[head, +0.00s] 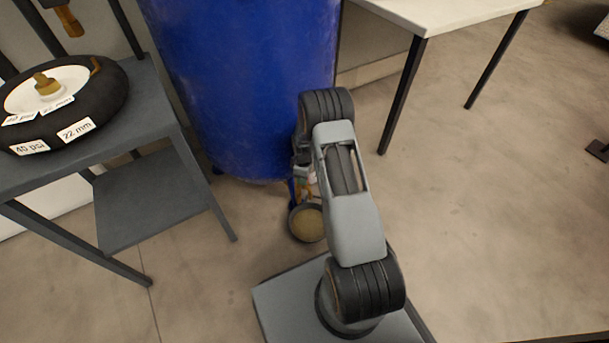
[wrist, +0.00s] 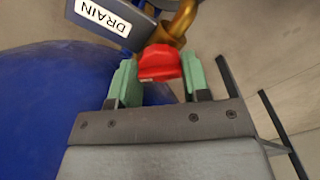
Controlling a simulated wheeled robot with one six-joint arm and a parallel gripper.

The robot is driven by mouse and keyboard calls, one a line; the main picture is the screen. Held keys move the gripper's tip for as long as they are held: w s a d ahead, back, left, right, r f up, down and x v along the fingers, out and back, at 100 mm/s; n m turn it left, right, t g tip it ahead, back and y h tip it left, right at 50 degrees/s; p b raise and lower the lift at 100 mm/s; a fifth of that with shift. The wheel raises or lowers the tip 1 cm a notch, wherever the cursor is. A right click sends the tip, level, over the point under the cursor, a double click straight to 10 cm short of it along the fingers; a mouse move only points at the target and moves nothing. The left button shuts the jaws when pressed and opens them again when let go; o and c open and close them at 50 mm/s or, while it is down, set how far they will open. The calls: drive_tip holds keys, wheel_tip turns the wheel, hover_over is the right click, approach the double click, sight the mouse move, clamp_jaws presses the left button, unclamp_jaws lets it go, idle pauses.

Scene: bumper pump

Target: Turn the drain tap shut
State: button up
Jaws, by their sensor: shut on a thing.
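The red drain tap handle (wrist: 160,63) sits on a brass valve (wrist: 179,22) in the wrist view, beside a plate with a white "DRAIN" label (wrist: 103,14). My gripper (wrist: 157,68) has its green fingers on either side of the red handle and is shut on it. The handle's broad end faces my gripper. In the head view my own arm covers most of the tap and gripper, low at the foot of the blue tank (head: 245,90). How far the tap is turned cannot be told.
A round bowl (head: 308,225) with tan contents stands on the floor below the tap. A grey shelf table (head: 160,200) with a black tyre-like ring (head: 100,105) labelled "40 psi" and "22 mm" is at left. A white-topped table (head: 440,12) is at right.

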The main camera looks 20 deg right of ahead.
drive_tip(key=o, duration=0.9)
wheel_tip(320, 180, up, 14)
drive_tip(key=p, duration=0.5)
drive_tip(key=shift+f, duration=0.1)
drive_tip(key=shift+o, duration=0.2)
